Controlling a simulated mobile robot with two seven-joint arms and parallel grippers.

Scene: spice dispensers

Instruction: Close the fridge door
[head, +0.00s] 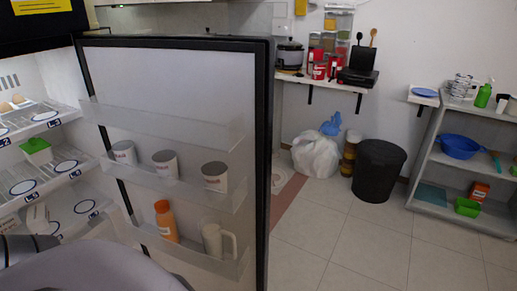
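The fridge door (180,75) stands wide open in the middle-left of the head view, with its inner side towards me. Its clear shelves (150,120) hold several white cups (165,163), an orange bottle (165,220) and a white jug (213,240). The fridge interior (60,150) shows at the left edge, with labelled shelves and a green box (36,150). A grey rounded part of my own arm or body fills the lower left, in front of the lower shelves. Neither gripper's fingers can be made out.
Right of the door the tiled floor (350,240) is clear. A black bin (379,170) and a white bag (316,153) stand by the back wall. A grey shelf unit (425,195) with a blue bowl (459,146) is at the right. A wall shelf (325,83) holds jars and appliances.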

